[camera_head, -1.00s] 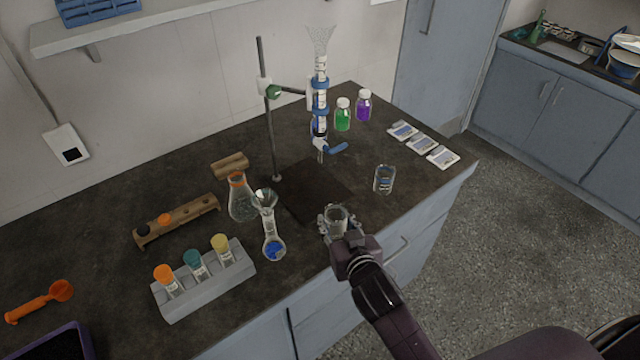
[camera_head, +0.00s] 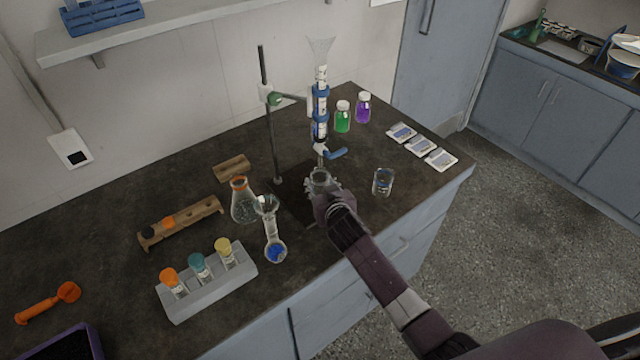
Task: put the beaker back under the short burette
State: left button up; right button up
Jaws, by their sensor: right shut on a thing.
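The short burette (camera_head: 321,112) is held upright on the stand (camera_head: 271,130), with a blue stopcock handle (camera_head: 336,154) near its lower end and a funnel at its top. My right gripper (camera_head: 321,184) is shut on a clear glass beaker (camera_head: 320,177). The beaker is upright and appears just below the burette tip, over the dark stand base (camera_head: 290,196). Whether its bottom touches the base is hidden by the gripper. A second small glass beaker (camera_head: 383,182) stands apart to the right. My left gripper is not in view.
An Erlenmeyer flask (camera_head: 244,203) and a volumetric flask with blue liquid (camera_head: 275,250) stand left of my gripper. A grey vial rack (camera_head: 210,288) is at front left. Green (camera_head: 343,118) and purple (camera_head: 363,108) bottles stand behind. The counter's front right is clear.

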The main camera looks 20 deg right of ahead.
jog(key=shift+s+f, duration=0.2)
jog(key=shift+f, duration=0.05)
jog(key=shift+f, duration=0.15)
jog(key=o, duration=1.2)
jog(key=shift+c, duration=0.2)
jog(key=shift+r, duration=0.2)
jog(key=shift+s, duration=0.25)
jog(key=b+v, duration=0.1)
jog(key=v, duration=1)
jog(key=shift+s+r, duration=0.1)
jog(key=shift+s, duration=0.1)
